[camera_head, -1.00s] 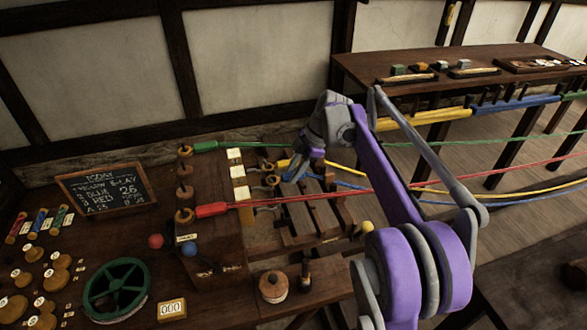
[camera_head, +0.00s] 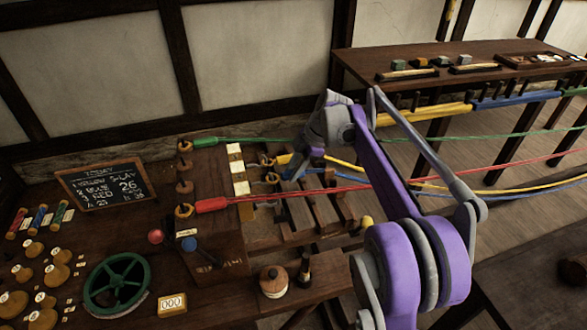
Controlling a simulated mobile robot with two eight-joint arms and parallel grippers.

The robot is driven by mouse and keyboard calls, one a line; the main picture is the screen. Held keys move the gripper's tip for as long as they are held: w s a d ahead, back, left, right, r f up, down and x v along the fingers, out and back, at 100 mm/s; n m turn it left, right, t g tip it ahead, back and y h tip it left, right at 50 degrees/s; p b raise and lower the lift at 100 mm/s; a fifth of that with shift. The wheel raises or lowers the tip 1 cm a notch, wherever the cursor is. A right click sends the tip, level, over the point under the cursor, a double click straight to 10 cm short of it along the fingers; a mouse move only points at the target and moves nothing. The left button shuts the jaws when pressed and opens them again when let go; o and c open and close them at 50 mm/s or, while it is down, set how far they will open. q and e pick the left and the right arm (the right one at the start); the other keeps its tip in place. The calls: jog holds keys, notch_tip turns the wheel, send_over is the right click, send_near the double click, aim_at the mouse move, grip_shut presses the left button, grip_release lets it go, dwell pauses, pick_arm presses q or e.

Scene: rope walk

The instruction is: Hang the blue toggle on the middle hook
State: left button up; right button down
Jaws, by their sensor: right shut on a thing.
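My left gripper is not in view.
A red rope (camera_head: 325,190) passes just below my gripper. A chalkboard (camera_head: 104,186) and green wheel (camera_head: 117,284) stand left; a long bench (camera_head: 440,66) stands behind.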

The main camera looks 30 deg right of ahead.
jog(key=c, duration=0.5)
grip_release()
jog(key=shift+c, duration=0.2)
jog(key=shift+r, duration=0.1)
jog(key=shift+r+p, duration=2.9)
jog(key=shift+r, duration=1.05)
